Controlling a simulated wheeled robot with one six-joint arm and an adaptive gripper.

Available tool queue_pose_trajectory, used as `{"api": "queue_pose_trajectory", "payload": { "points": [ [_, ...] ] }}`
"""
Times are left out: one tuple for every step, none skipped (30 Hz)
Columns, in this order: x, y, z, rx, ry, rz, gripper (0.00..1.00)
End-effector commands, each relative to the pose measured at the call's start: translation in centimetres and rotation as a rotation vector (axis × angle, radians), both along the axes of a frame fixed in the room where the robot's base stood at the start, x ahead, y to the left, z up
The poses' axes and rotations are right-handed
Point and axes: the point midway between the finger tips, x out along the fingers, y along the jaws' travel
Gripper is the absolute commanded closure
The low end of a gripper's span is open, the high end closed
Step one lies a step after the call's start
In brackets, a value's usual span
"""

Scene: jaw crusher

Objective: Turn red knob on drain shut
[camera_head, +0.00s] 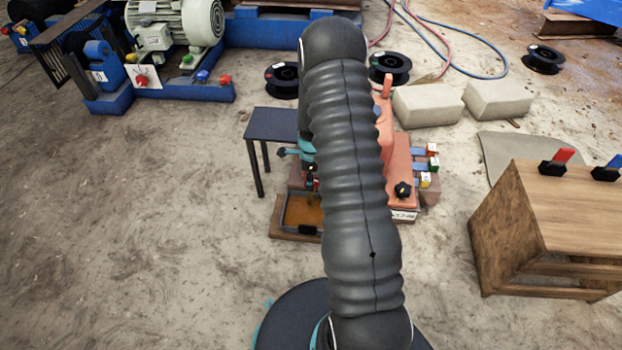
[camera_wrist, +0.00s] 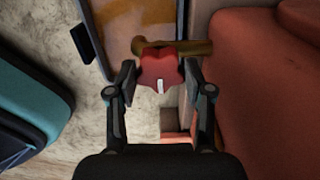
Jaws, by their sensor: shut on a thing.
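The red knob (camera_wrist: 160,70) shows in the wrist view, with a white mark on its face, in front of a brass-coloured pipe (camera_wrist: 200,47) that is the drain. My gripper (camera_wrist: 160,82) has one finger on each side of the knob and is shut on it. In the head view my arm hides the knob and most of my gripper. The salmon-red machine body (camera_head: 398,165) shows just right of my arm there. It also fills the right of the wrist view (camera_wrist: 265,85).
A wood-framed tray (camera_head: 292,236) lies below the drain. Coloured switches (camera_head: 428,165) line the machine's right side. A wooden box (camera_head: 545,225) with red and blue handles stands at right. The floor at left is clear.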

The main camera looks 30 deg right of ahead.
Motion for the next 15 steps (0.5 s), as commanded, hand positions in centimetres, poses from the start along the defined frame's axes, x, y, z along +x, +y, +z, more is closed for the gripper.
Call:
{"api": "queue_pose_trajectory", "payload": {
  "points": [
    [0.09, 0.04, 0.01, 0.0, -0.002, 0.0, 0.83],
    [0.09, 0.04, 0.01, 0.0, -0.002, 0.0, 0.83],
    [0.09, 0.04, 0.01, 0.0, -0.002, 0.0, 0.46],
    [0.09, 0.04, 0.01, 0.0, -0.002, 0.0, 0.39],
    [0.09, 0.04, 0.01, 0.0, -0.002, 0.0, 0.31],
    [0.08, 0.02, 0.01, 0.0, -0.002, 0.0, 0.24],
    [0.07, 0.01, 0.01, 0.0, -0.001, 0.0, 0.24],
    [0.06, 0.0, 0.01, 0.0, -0.001, 0.0, 0.24],
    [0.04, -0.03, 0.01, 0.0, -0.001, -0.001, 0.24],
    [0.03, -0.05, 0.01, 0.0, -0.001, -0.001, 0.24],
    [0.02, -0.05, 0.01, 0.0, -0.001, -0.001, 0.24],
    [0.02, -0.06, 0.01, 0.0, -0.001, -0.001, 0.24],
    [0.01, -0.07, 0.0, -0.001, -0.001, -0.001, 0.24],
    [0.01, -0.08, 0.01, -0.001, -0.001, -0.001, 0.24],
    [0.01, -0.08, 0.05, -0.001, -0.001, -0.001, 0.24]
  ]
}}
